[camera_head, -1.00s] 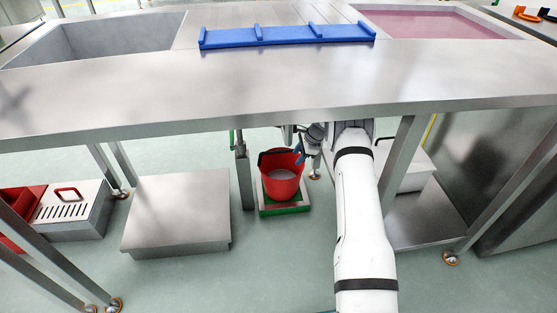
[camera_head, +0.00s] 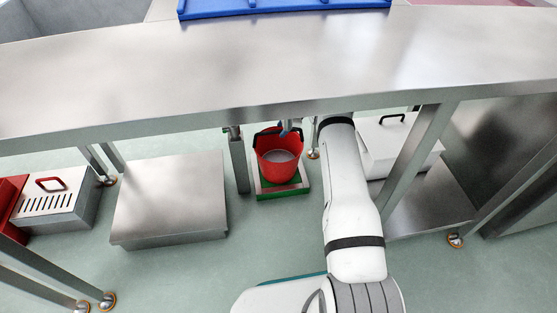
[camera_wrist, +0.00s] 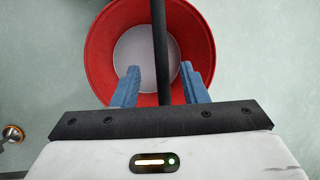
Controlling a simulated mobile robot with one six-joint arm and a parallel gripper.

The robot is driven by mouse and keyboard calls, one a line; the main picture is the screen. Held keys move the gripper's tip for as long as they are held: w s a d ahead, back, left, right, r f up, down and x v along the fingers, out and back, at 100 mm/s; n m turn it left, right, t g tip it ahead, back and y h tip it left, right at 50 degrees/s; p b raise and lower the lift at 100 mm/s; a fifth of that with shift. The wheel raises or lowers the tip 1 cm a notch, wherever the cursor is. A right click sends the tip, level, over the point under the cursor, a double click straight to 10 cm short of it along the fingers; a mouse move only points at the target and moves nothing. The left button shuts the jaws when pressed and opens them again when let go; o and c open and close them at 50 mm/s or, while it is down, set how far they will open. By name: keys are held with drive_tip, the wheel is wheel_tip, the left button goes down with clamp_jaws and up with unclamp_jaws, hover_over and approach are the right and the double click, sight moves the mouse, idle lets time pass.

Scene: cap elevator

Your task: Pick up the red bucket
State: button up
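The red bucket (camera_head: 278,168) stands upright on a small platform with a green base (camera_head: 297,190) under the steel counter. Pale grey content or a pale floor shows inside it. In the wrist view the bucket (camera_wrist: 98,48) lies below my gripper, and its black handle (camera_wrist: 160,35) runs as a straight bar between the two blue fingers. My gripper (camera_wrist: 160,76) is open, with a gap on each side of the handle. In the head view my gripper (camera_head: 291,129) is at the bucket's upper rim, partly hidden by the counter edge and my arm.
The steel counter (camera_head: 270,70) overhangs the bucket. A low steel box (camera_head: 170,195) is farther left, and a white box with a black handle (camera_head: 395,145) is at right. The floor in front is clear.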

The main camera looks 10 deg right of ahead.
drive_tip(key=b+x, duration=0.3)
drive_tip(key=x, duration=0.2)
drive_tip(key=shift+w+a+f, duration=0.1)
drive_tip(key=shift+a+f, duration=0.05)
drive_tip(key=shift+f, duration=0.1)
drive_tip(key=shift+r, duration=0.1)
drive_tip(key=shift+f, duration=0.25)
idle(0.3)
drive_tip(key=shift+c, duration=0.4)
clamp_jaws()
idle(1.0)
